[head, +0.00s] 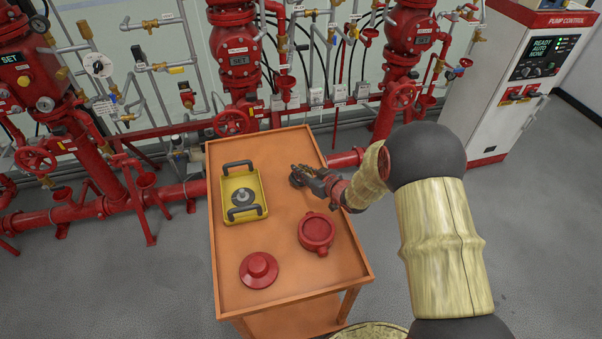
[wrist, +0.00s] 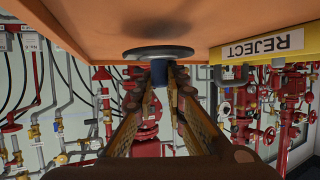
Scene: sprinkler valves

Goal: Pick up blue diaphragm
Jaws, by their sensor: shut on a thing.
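The blue diaphragm is a dark grey disc (wrist: 158,52) with a blue hub (wrist: 158,70). In the head view the disc (head: 296,179) is over the far right part of the orange table (head: 286,222), partly hidden by my gripper (head: 308,174). In the wrist view, which looks upside down, the two fingers of my gripper (wrist: 158,85) are closed on the blue hub. A dark shadow lies on the table surface apart from the disc, so the disc seems a little off the table.
A yellow tray (head: 259,181) with black handles, marked REJECT in the wrist view (wrist: 232,83), holds a grey diaphragm (head: 243,198). A red lid (head: 259,269) and a red round housing (head: 316,232) are on the nearer table. Red pipes and valves (head: 238,122) stand behind it.

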